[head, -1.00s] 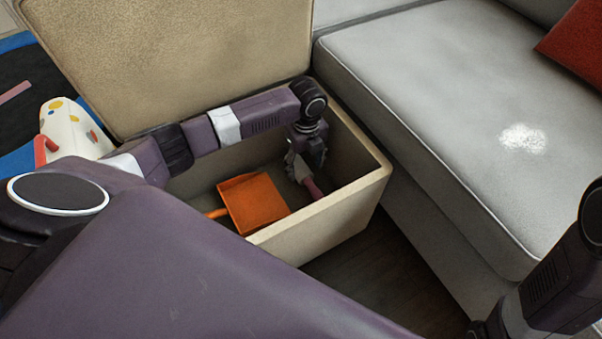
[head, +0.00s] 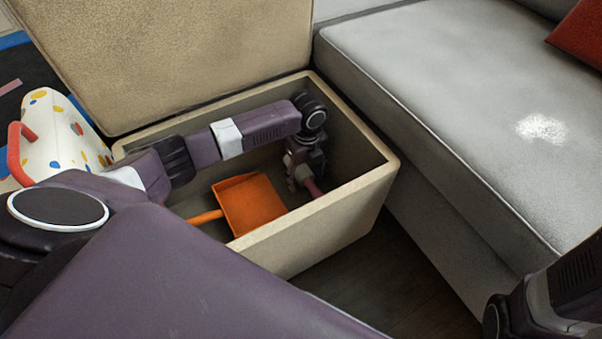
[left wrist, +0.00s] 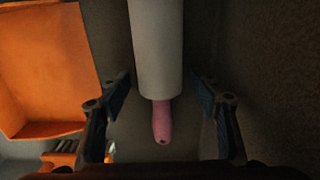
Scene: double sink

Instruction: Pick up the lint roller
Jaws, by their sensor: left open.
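The lint roller lies inside the open storage box (head: 345,215). In the left wrist view its white roll (left wrist: 156,45) and pink handle (left wrist: 162,122) show between my left gripper's fingers. In the head view, only part of the pink handle (head: 313,187) shows beside the gripper; the rest is hidden. My left gripper (head: 292,182) reaches down into the box and is open. In the left wrist view its two fingers (left wrist: 160,85) stand on either side of the roller, with gaps showing. My right gripper is not in view; only my right arm shows at lower right.
An orange dustpan (head: 252,204) lies in the box left of the gripper. The box's raised lid (head: 170,60) stands behind. A grey sofa (head: 440,100) with white powder (head: 541,129) is at right. A spotted white object (head: 55,140) is at left.

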